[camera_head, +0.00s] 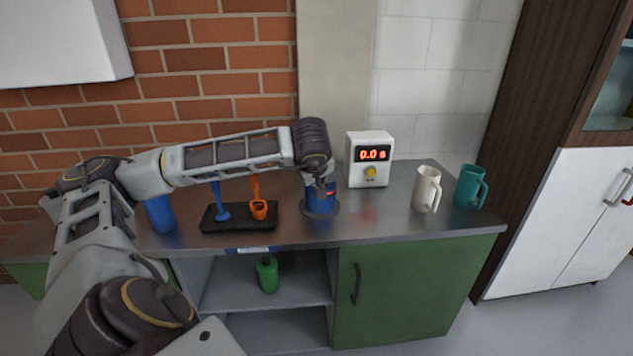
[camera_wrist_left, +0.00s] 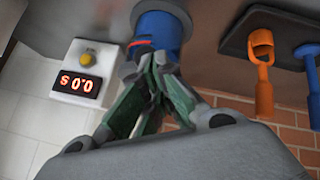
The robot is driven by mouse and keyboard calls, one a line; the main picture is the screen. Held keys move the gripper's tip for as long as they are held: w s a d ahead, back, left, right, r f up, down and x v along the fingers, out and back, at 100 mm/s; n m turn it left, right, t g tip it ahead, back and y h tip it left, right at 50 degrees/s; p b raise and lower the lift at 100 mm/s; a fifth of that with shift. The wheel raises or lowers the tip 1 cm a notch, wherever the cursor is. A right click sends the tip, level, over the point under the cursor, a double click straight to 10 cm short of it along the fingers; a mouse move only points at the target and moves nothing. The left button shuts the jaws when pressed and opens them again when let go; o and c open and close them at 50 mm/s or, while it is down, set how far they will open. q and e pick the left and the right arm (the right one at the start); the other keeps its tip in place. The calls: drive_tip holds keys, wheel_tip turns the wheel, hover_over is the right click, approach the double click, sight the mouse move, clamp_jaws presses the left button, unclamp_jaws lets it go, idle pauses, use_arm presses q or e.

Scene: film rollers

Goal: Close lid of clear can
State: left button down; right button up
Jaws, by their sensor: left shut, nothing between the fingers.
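A blue can (camera_head: 322,203) with a red mark stands on a dark round base on the counter. It also shows in the left wrist view, upside down, as a blue cylinder (camera_wrist_left: 168,32). My left gripper (camera_head: 325,184) is shut and empty at the can's upper part. In the wrist view its fingertips (camera_wrist_left: 158,66) meet right beside the blue cylinder; I cannot tell whether they touch it. The gripper hides part of the can, and I cannot make out the lid or its position. My right gripper is not in view.
A timer (camera_head: 369,158) reading 0.0 s stands behind right. A white mug (camera_head: 427,190) and a teal mug (camera_head: 468,187) stand at right. A black tray (camera_head: 240,225) with blue and orange tools and a blue cylinder (camera_head: 159,214) are at left. A green bottle (camera_head: 267,274) is below.

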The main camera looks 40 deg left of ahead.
use_arm(q)
drive_tip(key=s+d+r+p, duration=0.1)
drive_tip(key=s+d+r, duration=0.2)
drive_tip(key=s+d, duration=0.3)
drive_tip(key=s, duration=0.2)
drive_tip(key=shift+s+r, duration=0.3)
drive_tip(key=shift+s, duration=0.1)
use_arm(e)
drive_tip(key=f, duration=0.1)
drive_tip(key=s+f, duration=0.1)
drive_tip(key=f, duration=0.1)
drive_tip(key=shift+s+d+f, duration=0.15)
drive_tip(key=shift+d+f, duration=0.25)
use_arm(q)
drive_tip(key=shift+d, duration=0.1)
drive_tip(key=shift+d, duration=0.1)
